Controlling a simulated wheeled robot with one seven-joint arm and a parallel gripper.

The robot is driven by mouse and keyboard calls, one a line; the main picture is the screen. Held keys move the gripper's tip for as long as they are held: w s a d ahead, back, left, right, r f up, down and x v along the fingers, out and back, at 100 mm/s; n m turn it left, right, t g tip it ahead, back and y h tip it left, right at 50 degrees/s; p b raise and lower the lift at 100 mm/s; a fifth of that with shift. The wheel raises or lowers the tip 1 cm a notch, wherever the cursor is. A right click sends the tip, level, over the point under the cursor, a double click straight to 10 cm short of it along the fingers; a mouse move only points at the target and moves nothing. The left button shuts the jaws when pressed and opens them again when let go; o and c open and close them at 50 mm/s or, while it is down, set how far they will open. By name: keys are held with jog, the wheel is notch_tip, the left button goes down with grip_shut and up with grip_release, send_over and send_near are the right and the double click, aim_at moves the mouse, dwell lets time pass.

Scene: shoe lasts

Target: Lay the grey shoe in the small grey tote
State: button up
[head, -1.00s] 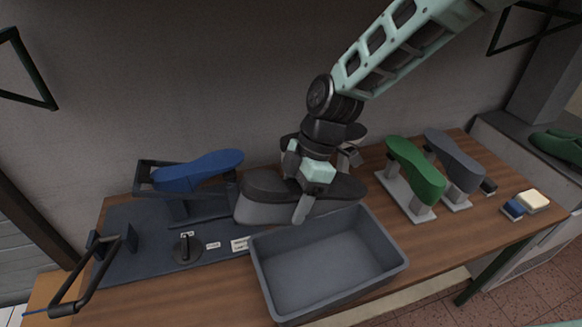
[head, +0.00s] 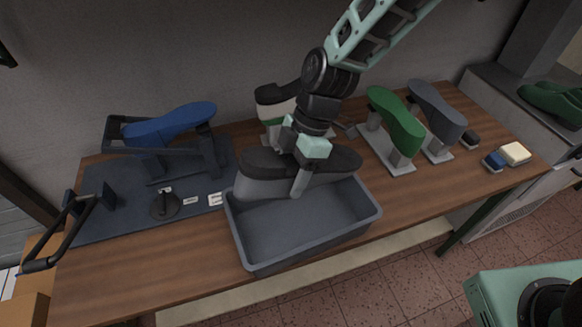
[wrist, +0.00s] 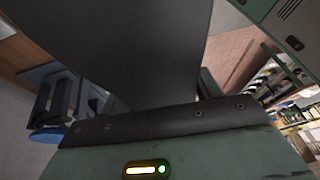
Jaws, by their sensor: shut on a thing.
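The grey shoe (head: 255,187), with a grey body and a dark sole facing up, is held sole-up and roughly level. My gripper (head: 298,165) is shut on its middle from above. The shoe is above the back part of the small grey tote (head: 315,245) and hides some of its back rim. The tote stands on the bench and looks empty where I can see inside. In the wrist view the dark sole (wrist: 140,45) fills the upper middle. The far finger is hidden.
A blue shoe (head: 170,125) rests on a dark stand at the left. A white and green shoe (head: 275,105) is behind my gripper. A green shoe (head: 395,118) and another grey one (head: 436,105) stand at the right. A brush (head: 515,153) lies farther right.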

jog(key=shift+s+a+f, duration=0.1)
jog(key=shift+a+f, duration=0.05)
jog(key=shift+a, duration=0.2)
dwell(0.5)
jog(key=shift+f+b, duration=0.2)
jog(key=shift+b, duration=0.1)
notch_tip(320, 180, down, 7)
jog(key=b, duration=0.5)
jog(key=shift+b, duration=0.3)
dwell(0.9)
dwell(0.3)
jog(key=o, duration=1.3)
jog(key=shift+f, duration=0.1)
jog(key=b+v, duration=0.3)
jog(key=v, duration=1.4)
jog(key=shift+d+r, duration=0.1)
jog(key=shift+r, duration=0.15)
jog(key=shift+s, duration=0.1)
